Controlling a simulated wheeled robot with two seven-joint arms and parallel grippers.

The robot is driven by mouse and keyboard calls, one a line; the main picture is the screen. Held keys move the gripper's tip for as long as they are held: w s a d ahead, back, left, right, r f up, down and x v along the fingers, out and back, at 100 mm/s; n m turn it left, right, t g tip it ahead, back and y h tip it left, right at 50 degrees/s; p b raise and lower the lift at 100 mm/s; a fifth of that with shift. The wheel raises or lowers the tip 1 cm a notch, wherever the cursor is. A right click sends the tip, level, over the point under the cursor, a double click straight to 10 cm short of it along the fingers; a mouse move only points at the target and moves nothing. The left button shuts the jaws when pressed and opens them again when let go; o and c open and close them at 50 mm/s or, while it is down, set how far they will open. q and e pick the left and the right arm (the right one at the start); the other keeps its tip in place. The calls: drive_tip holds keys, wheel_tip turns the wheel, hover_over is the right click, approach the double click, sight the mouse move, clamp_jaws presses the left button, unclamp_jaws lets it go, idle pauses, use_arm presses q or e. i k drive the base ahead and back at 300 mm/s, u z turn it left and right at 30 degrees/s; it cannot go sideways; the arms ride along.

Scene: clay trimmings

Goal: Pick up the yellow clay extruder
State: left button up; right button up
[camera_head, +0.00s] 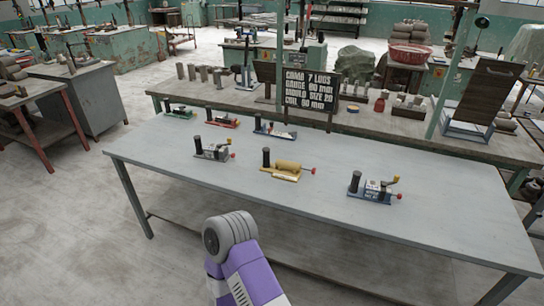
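The yellow clay extruder (287,167) lies near the middle of the grey table in the head view. It has a yellow cylinder body, a black upright handle at its left and a red knob at its right end. It stands apart from the other devices, and nothing covers it. Neither of my grippers shows in the view. A purple and grey part of my own arm (237,256) rises at the bottom centre, in front of the table's near edge.
The grey table (440,215) also bears a grey device (213,151), a dark blue-grey one (372,188), and green (180,112), red (222,119) and light-blue (273,130) ones behind. A black lettered sign (309,88) stands beyond. The table's right end is clear.

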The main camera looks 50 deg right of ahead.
sight(291, 171)
drive_tip(key=z, duration=0.8)
drive_tip(key=i, duration=1.2)
drive_tip(key=z, duration=1.25)
